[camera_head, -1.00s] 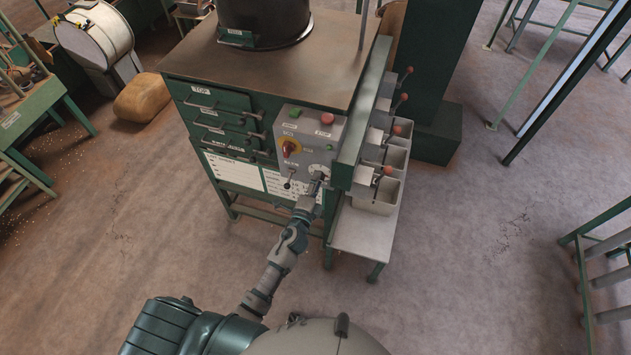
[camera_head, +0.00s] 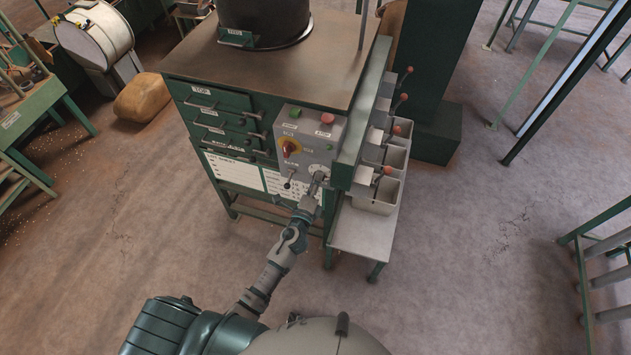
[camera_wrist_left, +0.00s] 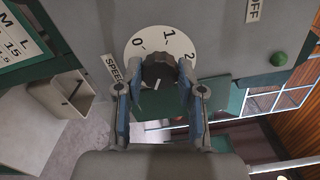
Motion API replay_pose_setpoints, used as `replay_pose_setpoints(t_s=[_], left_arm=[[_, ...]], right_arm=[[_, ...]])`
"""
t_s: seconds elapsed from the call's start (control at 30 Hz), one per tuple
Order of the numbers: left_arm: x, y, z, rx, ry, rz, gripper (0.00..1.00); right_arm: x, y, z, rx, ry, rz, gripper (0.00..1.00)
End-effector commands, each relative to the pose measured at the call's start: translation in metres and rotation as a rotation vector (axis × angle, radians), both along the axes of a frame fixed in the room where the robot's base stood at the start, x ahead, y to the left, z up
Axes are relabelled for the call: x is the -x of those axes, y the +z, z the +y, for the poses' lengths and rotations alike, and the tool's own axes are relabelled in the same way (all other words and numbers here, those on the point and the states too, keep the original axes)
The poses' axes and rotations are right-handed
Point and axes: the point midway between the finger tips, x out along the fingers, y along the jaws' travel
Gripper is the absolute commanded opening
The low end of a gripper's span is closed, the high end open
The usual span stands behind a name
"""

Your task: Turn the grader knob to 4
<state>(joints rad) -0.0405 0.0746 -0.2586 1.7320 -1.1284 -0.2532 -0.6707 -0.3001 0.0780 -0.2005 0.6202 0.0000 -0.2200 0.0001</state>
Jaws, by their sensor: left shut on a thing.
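The dark knob (camera_wrist_left: 158,72) sits on a white dial (camera_wrist_left: 150,43) marked 0, 1 and 2; the rest of its scale is hidden. A white line on the knob points down in the wrist view, away from those numbers. A label beside it appears to read SPEED. In the head view the dial (camera_head: 318,169) is at the lower right of the grey control panel (camera_head: 309,147). My left gripper (camera_wrist_left: 158,78) has one finger on each side of the knob and is shut on it. In the head view this gripper (camera_head: 318,180) partly covers the knob.
The panel also carries a red and yellow switch (camera_head: 290,148), a green button (camera_head: 295,113), a red button (camera_head: 327,118) and a small lever (camera_head: 289,182). Grey bins (camera_head: 378,193) and red-tipped levers stand just right. The floor in front is open.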

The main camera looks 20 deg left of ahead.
Motion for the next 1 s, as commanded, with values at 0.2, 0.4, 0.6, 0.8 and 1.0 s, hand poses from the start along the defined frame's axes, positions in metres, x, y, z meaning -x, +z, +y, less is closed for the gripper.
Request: replay_pose_setpoints(t_s=[0.2,0.4,0.6,0.8,1.0], left_arm=[[0.002,-0.004,-0.002,0.000,-0.004,0.007,0.63],[0.001,-0.003,-0.001,0.000,-0.002,0.005,0.63],[0.015,-0.004,0.000,0.001,-0.002,0.006,0.63],[0.058,-0.005,0.001,0.002,-0.003,0.009,0.63],[0.098,-0.005,0.001,0.004,0.000,0.010,0.63]], right_arm=[[0.000,0.000,0.000,0.000,0.000,0.000,0.85],[0.000,0.000,-0.003,0.003,0.001,-0.001,0.85],[0.000,0.000,-0.004,0.005,0.001,0.000,0.85],[0.000,0.000,-0.003,0.003,0.001,-0.001,0.85],[0.000,0.000,-0.002,0.002,0.001,0.001,0.85]])
